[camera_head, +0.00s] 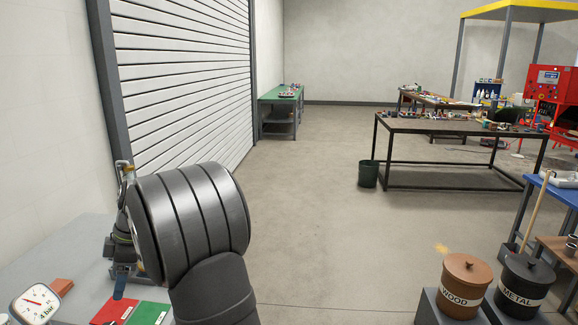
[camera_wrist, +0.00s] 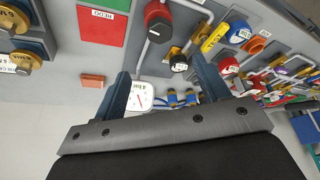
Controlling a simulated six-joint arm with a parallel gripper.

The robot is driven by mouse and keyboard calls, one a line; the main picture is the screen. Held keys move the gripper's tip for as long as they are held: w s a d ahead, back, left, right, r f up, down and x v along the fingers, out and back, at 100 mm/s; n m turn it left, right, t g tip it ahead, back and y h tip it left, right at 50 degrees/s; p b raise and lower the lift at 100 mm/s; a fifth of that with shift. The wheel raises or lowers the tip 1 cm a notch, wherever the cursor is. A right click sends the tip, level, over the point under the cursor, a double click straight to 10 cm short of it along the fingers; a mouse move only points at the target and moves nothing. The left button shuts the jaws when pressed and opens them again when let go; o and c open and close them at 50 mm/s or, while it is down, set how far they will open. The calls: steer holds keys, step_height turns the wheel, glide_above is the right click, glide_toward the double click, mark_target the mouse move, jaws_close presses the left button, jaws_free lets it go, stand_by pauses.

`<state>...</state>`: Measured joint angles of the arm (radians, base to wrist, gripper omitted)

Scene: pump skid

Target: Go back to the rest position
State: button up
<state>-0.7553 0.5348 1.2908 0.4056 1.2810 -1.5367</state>
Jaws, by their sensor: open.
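My gripper (camera_wrist: 160,68) shows in the wrist view with its two blue fingers spread apart and nothing held between them. Beyond the fingers lies the grey skid bench with its fittings. A white pressure gauge (camera_wrist: 140,97) appears just inside the left finger, partly covered by it. In the head view my dark ribbed arm rises over the bench (camera_head: 75,240) at lower left. The gauge (camera_head: 35,303) stands at the lower left corner of the head view.
A red plate (camera_wrist: 101,25), a red-brown block (camera_wrist: 93,81) and a red-and-black knob (camera_wrist: 158,22) surround the gripper's view, with crowded coloured fittings at right. In the head view, WOOD (camera_head: 466,285) and METAL (camera_head: 522,284) bins stand lower right. The middle floor is clear.

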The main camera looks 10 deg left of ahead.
steer(key=x, duration=1.5)
steer(key=shift+a+f, duration=0.1)
steer(key=shift+s+r+m+t, duration=0.1)
steer(key=shift+r+m+t, duration=0.2)
steer(key=shift+m, duration=0.6)
steer(key=m+t, duration=0.1)
steer(key=m, duration=0.2)
steer(key=m+t, duration=0.1)
steer(key=m, duration=0.2)
steer(key=shift+s+y, duration=0.1)
steer(key=shift+y, duration=0.3)
steer(key=shift+s+f+m+t, duration=0.1)
steer(key=shift+m+t, duration=0.8)
steer(key=shift+m, duration=1.1)
steer(key=shift+m+t+h, duration=0.5)
steer(key=shift+m, duration=0.9)
steer(key=shift+m, duration=0.5)
